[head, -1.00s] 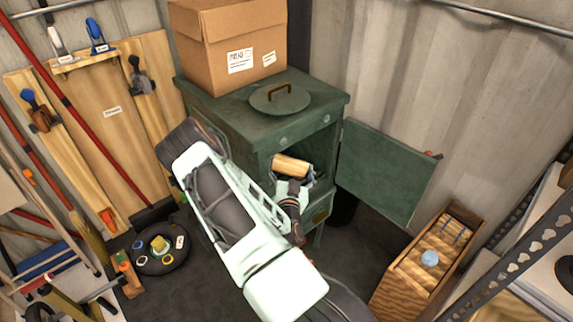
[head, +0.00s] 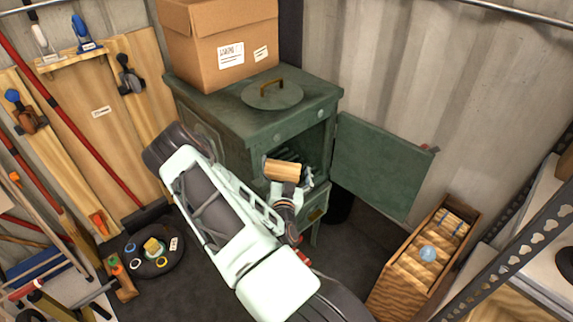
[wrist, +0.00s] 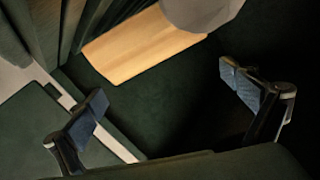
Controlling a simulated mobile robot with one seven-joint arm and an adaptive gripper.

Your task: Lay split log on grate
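The split log (head: 282,169), with a pale wood face, is at the open front of the green stove (head: 225,120) in the head view. In the wrist view the log (wrist: 140,45) lies beyond my fingers, apart from them, beside dark bars that look like the grate (wrist: 88,25). I cannot tell whether it rests fully on the grate. My gripper (head: 290,185) is at the stove opening just below the log. In the wrist view my gripper (wrist: 165,100) is open, with nothing between its fingers. A grey rounded shape covers the log's upper right end there.
The stove door (head: 382,165) stands open to the right. A lid with a handle (head: 272,95) and a cardboard box (head: 222,45) sit on the stove top. A wooden crate (head: 385,290) stands at the lower right. A round black tray (head: 140,268) with small items is at the left.

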